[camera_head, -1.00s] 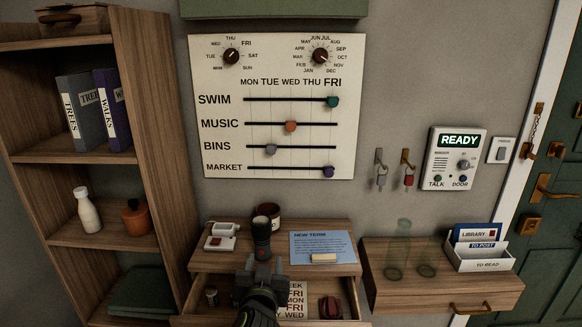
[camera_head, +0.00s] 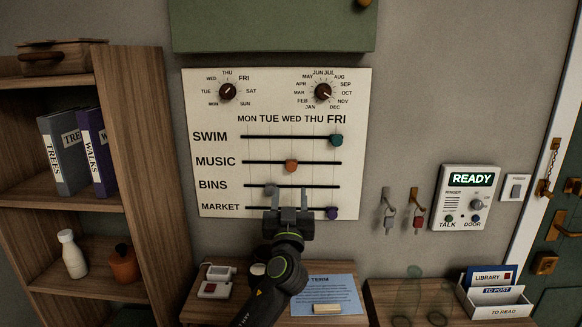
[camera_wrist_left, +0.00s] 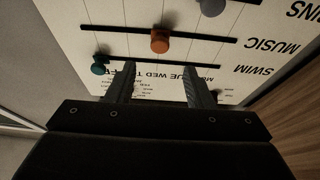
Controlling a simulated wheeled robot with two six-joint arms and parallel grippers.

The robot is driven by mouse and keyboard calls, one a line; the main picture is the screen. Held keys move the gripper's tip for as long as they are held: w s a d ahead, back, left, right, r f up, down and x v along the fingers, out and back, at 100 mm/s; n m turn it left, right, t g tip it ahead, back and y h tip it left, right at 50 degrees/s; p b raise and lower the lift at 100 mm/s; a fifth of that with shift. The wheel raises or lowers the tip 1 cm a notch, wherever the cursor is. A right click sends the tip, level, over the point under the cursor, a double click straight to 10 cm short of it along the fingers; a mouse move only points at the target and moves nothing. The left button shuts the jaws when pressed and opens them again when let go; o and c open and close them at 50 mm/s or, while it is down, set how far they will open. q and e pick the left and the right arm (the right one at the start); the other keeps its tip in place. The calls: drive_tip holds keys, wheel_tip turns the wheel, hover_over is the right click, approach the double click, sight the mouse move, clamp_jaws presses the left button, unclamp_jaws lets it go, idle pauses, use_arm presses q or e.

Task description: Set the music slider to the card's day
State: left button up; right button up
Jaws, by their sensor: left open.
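The orange music slider knob (camera_head: 291,166) is on its track below WED on the white board (camera_head: 352,130). My left gripper (camera_head: 289,197) is open and empty in front of the board, its fingers pointing up just below the orange knob in the head view. In the left wrist view, which shows the board upside down, the orange knob (camera_wrist_left: 160,41) lies beyond and between my two fingers (camera_wrist_left: 158,82), apart from them. A blue sheet (camera_head: 335,288) headed TERM lies on the desk below. The paper with day names is not visible now. My right gripper is not in view.
The teal swim knob (camera_head: 337,140) is under FRI, the grey bins knob (camera_head: 270,190) under TUE, and the purple market knob (camera_head: 332,213) near FRI. Two dials sit above. A green cabinet (camera_head: 270,25) is above the board. Keys (camera_head: 417,222) hang to the right.

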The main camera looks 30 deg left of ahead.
sight(291, 168)
use_arm(q)
drive_tip(key=p+x, duration=0.2)
drive_tip(key=x, duration=0.5)
drive_tip(key=shift+w+a+r, duration=0.15)
drive_tip(key=shift+w+r, duration=0.1)
drive_tip(key=shift+w+a+r, duration=0.15)
drive_tip(key=shift+w, duration=0.1)
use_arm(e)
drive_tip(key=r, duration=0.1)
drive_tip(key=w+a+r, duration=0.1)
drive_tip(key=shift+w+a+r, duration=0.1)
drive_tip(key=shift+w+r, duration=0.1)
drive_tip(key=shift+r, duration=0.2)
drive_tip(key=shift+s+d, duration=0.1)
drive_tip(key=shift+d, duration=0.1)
use_arm(q)
drive_tip(key=shift+c, duration=0.7)
clamp_jaws()
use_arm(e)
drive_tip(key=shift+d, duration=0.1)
